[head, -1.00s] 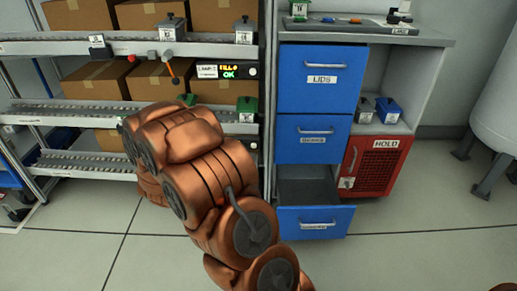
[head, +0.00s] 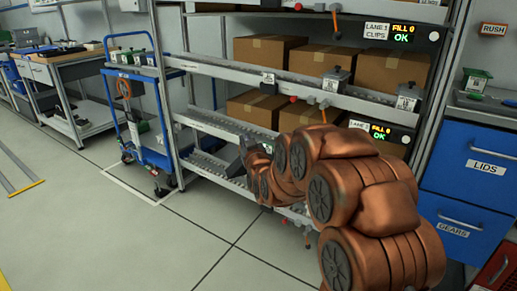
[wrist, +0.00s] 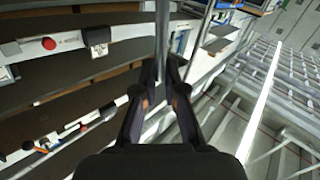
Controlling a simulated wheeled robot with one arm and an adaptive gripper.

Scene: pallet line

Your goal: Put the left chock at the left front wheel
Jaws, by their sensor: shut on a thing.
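A blue cart (head: 150,152) stands at the left end of the flow rack, inside white floor lines. Its dark wheels are low on it; one wheel (head: 161,190) shows at the near corner. I cannot tell for sure which wheel is the left front one. My gripper (head: 241,150) is in front of the lower rack shelves, to the right of the cart and apart from it. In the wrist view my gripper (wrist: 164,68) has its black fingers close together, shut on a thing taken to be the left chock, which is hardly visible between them.
The flow rack (head: 350,100) with cardboard boxes (head: 268,47) and small clips boxes stands close beside my arm. A blue drawer cabinet (head: 478,165) is at the right. A workbench (head: 70,68) is at the back left. The floor (head: 120,235) in front of the rack and cart is open.

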